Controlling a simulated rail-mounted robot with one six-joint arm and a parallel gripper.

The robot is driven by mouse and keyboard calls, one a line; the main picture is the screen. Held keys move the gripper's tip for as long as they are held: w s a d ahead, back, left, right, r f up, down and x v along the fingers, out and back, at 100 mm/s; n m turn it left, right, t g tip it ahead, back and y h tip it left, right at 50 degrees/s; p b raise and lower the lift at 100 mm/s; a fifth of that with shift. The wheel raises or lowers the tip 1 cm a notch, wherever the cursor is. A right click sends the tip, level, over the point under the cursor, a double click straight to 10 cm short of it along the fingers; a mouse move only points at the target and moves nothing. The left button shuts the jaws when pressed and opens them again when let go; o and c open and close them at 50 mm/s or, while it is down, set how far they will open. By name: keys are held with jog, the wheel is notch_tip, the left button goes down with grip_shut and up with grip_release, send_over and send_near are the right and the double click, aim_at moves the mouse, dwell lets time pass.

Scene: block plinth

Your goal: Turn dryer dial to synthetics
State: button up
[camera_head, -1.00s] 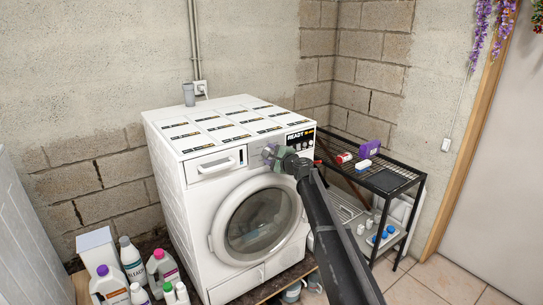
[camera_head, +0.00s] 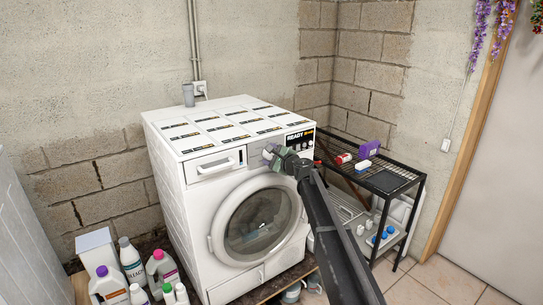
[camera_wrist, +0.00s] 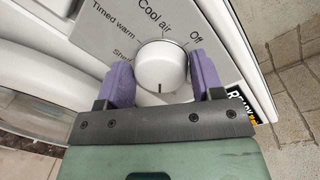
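The dryer dial (camera_wrist: 162,67) is a round white knob on a grey panel (camera_wrist: 108,40), seen close up in the wrist view. A dark mark on the knob points toward the bottom of the picture. Readable labels are "Off" at upper right, "Cool air" above and "Timed warm" at upper left; a label starting "She" is partly hidden. No synthetics label shows. My gripper (camera_wrist: 163,80) has its purple fingers on both sides of the dial, apparently touching it.
The dryer's round door (camera_head: 257,226) is shut below the panel. A "READY" display (camera_head: 301,137) is right of my gripper. A black wire rack (camera_head: 397,178) with small items stands to the right. Bottles (camera_head: 132,261) and a white box (camera_head: 95,247) stand at lower left.

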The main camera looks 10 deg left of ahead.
jog(key=o, duration=0.3)
jog(key=v, duration=1)
jog(key=shift+s+d+p, duration=0.25)
jog(key=shift+d+p, duration=0.05)
jog(key=shift+p, duration=0.05)
